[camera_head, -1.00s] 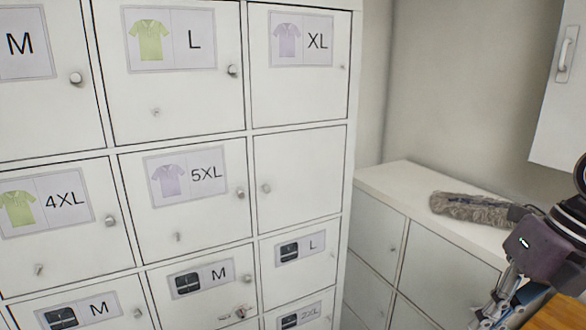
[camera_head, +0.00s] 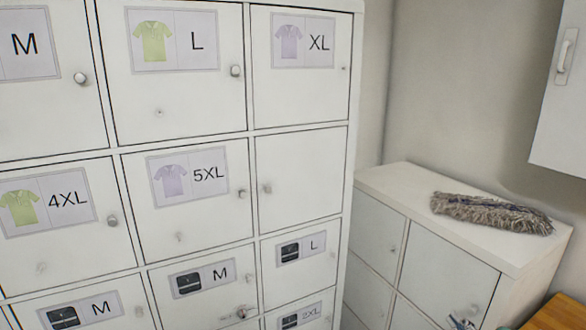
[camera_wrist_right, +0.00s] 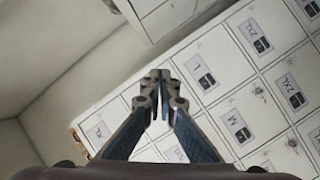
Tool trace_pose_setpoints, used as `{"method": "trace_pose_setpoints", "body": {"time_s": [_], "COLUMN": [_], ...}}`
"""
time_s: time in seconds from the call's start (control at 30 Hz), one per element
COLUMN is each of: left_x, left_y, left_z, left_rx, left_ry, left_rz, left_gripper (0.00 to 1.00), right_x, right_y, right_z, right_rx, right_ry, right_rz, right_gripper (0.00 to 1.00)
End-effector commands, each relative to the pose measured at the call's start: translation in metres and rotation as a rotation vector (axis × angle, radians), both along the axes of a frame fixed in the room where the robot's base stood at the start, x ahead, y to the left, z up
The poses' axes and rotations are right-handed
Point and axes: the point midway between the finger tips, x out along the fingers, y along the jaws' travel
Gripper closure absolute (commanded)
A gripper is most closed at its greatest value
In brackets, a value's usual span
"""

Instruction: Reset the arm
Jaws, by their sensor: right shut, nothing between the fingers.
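My right gripper (camera_wrist_right: 160,82) is shut and empty in the right wrist view, its two fingertips together in front of the white locker doors. In the head view only a small piece of the right gripper (camera_head: 462,322) shows at the bottom edge, in front of the low white cabinet. My left gripper is not in view.
A tall white locker block (camera_head: 295,187) with labelled doors and round knobs fills the left and middle. A low white cabinet (camera_head: 385,176) stands at its right with a grey fluffy duster (camera_head: 490,212) on top. A white wall cabinet (camera_head: 562,100) hangs at upper right. A wooden surface (camera_head: 558,314) shows at lower right.

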Motion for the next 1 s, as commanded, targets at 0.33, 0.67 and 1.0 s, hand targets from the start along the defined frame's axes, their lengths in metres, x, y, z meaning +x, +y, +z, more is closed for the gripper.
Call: {"method": "trace_pose_setpoints", "body": {"time_s": [0.33,0.67,1.0], "left_x": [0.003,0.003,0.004], "left_y": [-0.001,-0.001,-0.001], "left_z": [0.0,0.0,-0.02], "left_rx": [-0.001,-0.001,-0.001], "left_ry": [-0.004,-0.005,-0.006], "left_rz": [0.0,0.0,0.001], "left_gripper": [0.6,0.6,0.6], "right_x": [-0.138,-0.244,-0.237], "right_y": [0.035,0.123,0.13], "right_z": [-0.176,-0.223,-0.338], "right_rx": [0.408,0.593,0.58], "right_ry": [0.614,1.04,1.106], "right_rz": [-0.451,-0.534,-0.548], "right_gripper": [1.0,1.0,1.0]}}
